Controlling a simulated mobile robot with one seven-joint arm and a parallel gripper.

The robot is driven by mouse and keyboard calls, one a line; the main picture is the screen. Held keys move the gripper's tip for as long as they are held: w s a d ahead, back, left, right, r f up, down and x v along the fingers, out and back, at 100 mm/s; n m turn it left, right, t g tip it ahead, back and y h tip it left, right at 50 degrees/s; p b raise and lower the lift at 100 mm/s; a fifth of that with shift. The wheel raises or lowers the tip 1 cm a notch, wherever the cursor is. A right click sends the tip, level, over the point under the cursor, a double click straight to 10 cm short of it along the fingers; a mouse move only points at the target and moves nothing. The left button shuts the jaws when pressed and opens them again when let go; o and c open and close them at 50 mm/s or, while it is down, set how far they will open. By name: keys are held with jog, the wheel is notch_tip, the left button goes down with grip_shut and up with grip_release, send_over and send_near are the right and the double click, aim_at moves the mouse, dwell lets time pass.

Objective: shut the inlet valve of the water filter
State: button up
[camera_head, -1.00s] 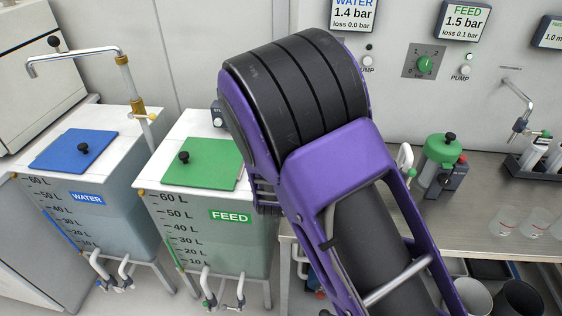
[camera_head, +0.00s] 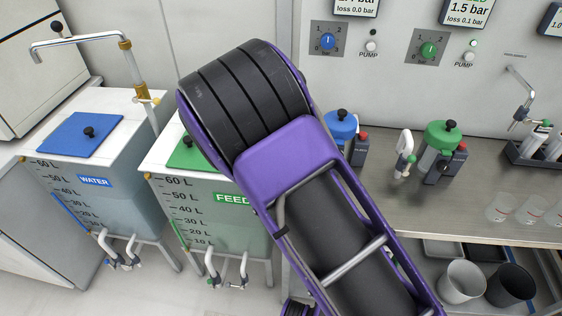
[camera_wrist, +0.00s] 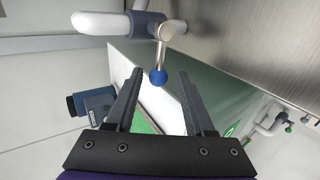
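The water filter (camera_head: 341,128), with a blue lid and black knob, stands on the steel bench, partly hidden behind my arm. In the wrist view, a valve (camera_wrist: 148,24) with a grey-blue body sits on a white pipe (camera_wrist: 102,23). Its metal lever (camera_wrist: 163,48) ends in a blue ball (camera_wrist: 158,77). My gripper (camera_wrist: 160,80) is open, and the ball shows between its two fingertips. Whether the fingers touch it, I cannot tell. In the head view, my arm hides my gripper and this valve.
Beakers (camera_head: 497,207) stand further right. The blue-lidded water tank (camera_head: 95,175) and green-lidded feed tank (camera_head: 190,200) stand left of the bench.

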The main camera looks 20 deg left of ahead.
jog(key=shift+s+a+r, duration=0.1)
jog(key=v, duration=1.7)
jog(key=shift+r, duration=0.1)
